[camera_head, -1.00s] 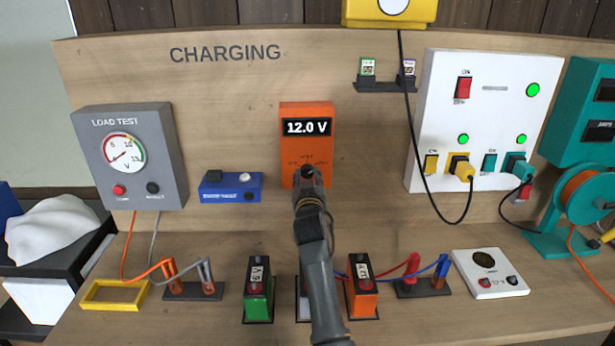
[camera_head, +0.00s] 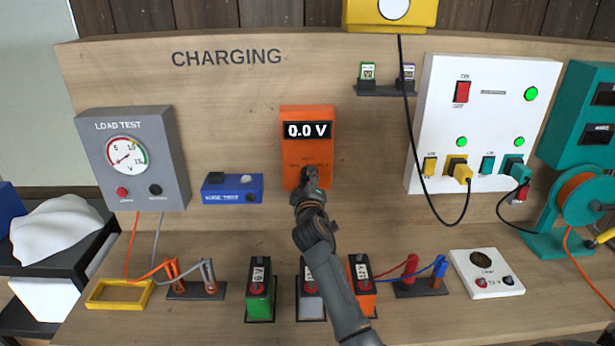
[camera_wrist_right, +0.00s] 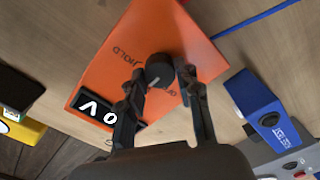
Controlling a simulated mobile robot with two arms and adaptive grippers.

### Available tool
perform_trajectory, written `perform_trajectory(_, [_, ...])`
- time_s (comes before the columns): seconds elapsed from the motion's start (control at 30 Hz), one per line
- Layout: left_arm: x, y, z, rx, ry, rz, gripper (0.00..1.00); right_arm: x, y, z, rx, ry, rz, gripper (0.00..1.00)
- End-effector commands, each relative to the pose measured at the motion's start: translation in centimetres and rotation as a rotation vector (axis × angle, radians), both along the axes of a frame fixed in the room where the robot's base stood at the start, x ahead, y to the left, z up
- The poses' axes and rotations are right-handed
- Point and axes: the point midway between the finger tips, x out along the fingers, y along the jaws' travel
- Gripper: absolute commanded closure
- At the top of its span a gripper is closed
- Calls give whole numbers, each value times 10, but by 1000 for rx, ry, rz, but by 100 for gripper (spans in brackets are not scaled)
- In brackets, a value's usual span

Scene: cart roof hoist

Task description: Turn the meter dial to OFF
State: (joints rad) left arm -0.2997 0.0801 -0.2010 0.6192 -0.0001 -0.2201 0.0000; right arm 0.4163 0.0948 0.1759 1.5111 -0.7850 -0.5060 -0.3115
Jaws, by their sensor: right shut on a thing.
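The orange meter (camera_head: 323,151) is on the upright wooden panel, and its display (camera_head: 307,130) reads 0.0 V. Its dark round dial (camera_wrist_right: 159,70) shows in the right wrist view between my fingertips, with lettering around it that is partly hidden. My right gripper (camera_head: 309,178) is at the dial, and it is shut on it; the right wrist view shows its two fingers (camera_wrist_right: 160,80) on either side of the knob. In the head view the gripper covers most of the dial. My left gripper is not in view.
A blue box (camera_head: 232,188) and the grey load tester (camera_head: 175,150) are left of the meter. Batteries, including a green one (camera_head: 260,285), stand on the bench below. A black cable (camera_head: 413,130) hangs to the right.

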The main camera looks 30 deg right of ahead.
Motion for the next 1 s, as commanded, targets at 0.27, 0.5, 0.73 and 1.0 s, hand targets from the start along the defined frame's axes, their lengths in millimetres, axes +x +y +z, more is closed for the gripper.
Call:
perform_trajectory(0.27, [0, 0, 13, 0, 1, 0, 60, -1, -4, 6, -228, 135, -6, 98])
perform_trajectory(0.5, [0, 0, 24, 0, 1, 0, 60, 0, -4, 8, -425, 252, -8, 98])
perform_trajectory(0.73, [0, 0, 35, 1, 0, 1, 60, 0, -5, 9, -605, 362, -10, 98])
perform_trajectory(1.0, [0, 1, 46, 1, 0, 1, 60, 0, -5, 11, -777, 467, -13, 98])
